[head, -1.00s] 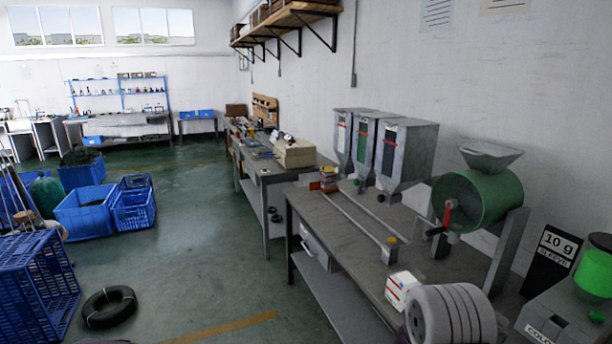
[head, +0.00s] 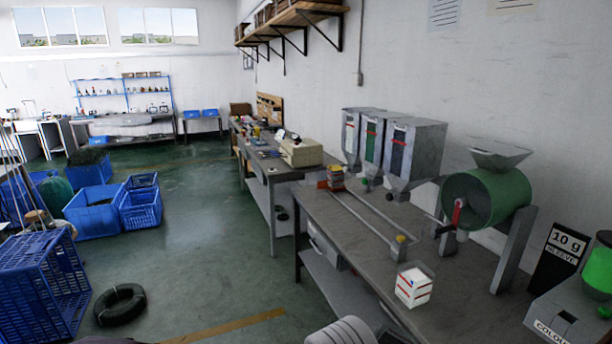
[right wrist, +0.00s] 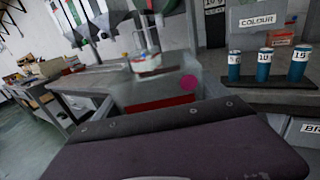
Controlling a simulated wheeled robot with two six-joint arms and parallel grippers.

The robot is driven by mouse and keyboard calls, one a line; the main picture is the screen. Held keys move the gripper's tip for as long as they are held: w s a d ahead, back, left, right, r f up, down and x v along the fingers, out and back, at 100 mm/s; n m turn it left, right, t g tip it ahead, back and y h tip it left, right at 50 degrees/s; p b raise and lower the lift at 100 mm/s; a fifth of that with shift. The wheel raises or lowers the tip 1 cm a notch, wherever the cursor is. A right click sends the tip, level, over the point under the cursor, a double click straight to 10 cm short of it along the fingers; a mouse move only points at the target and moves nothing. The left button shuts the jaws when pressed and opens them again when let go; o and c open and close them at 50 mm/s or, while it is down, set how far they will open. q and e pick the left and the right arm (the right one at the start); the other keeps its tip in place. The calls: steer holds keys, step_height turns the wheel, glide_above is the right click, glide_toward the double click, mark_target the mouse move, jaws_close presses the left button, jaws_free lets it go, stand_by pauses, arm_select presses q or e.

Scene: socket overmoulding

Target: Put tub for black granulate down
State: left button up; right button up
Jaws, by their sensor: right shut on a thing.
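The tub (head: 413,287) is a small white, box-like vessel with red markings. In the head view it is at the front edge of the grey bench (head: 352,235). In the right wrist view the tub (right wrist: 144,60) lies straight ahead of my right gripper (right wrist: 146,69), which is shut on it. The fingers are hard to make out there, and I cannot tell whether the tub's base touches the bench. In the head view a ribbed grey part of my arm shows at the bottom edge, and the gripper itself is not clear. My left gripper is not in view.
Three hoppers (head: 411,152) and a green drum machine (head: 488,198) stand along the wall side of the bench. Two rails run along the bench top. Several blue cylinders (right wrist: 264,65) stand at the right in the wrist view. Bare bench top lies behind the tub.

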steer(key=s+a+f+m+g+h, duration=0.2)
steer(key=s+f, duration=0.2)
steer(key=s, duration=0.5)
steer(key=shift+s+a, duration=0.25)
steer(key=shift+a, duration=0.05)
